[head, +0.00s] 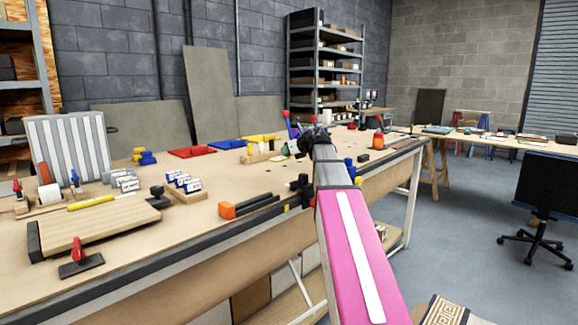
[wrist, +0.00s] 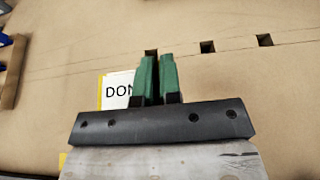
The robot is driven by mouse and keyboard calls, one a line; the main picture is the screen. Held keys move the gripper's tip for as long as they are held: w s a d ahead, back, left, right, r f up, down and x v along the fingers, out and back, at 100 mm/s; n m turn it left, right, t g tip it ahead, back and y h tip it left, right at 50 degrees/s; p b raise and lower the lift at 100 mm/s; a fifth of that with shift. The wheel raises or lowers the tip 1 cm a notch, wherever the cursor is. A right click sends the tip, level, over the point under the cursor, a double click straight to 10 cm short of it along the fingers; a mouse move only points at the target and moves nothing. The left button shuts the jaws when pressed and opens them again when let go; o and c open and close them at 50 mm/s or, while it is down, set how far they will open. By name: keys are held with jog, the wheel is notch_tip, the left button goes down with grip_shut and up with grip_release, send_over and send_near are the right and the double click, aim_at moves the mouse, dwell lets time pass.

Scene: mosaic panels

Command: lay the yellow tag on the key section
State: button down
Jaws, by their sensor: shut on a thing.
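In the wrist view, my gripper (wrist: 157,62) has green fingertips close together. It is shut on a white card with a yellow edge, which I take as the yellow tag (wrist: 115,92). In the head view, my gripper (head: 308,143) is small and dark over the workbench (head: 150,222), and the tag cannot be made out. I cannot tell which part is the key section.
Dark square holes (wrist: 265,40) and thin lines mark the tan surface. Red (head: 192,152), blue (head: 228,144) and yellow (head: 262,138) trays stand at the bench's back. Blue-and-white blocks (head: 186,183) and an orange-ended tool (head: 245,206) lie left of my arm. Bare bench lies between them.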

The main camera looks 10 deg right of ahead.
aim_at(292, 171)
jog(key=w+d+f, duration=0.2)
jog(key=w, duration=0.1)
jog(key=shift+w+d+f, duration=0.25)
jog(key=shift+d+f, duration=0.05)
jog(key=shift+d, duration=0.05)
jog(key=shift+f, duration=2.05)
jog(key=c, duration=1.3)
grip_release()
jog(key=shift+f, duration=0.1)
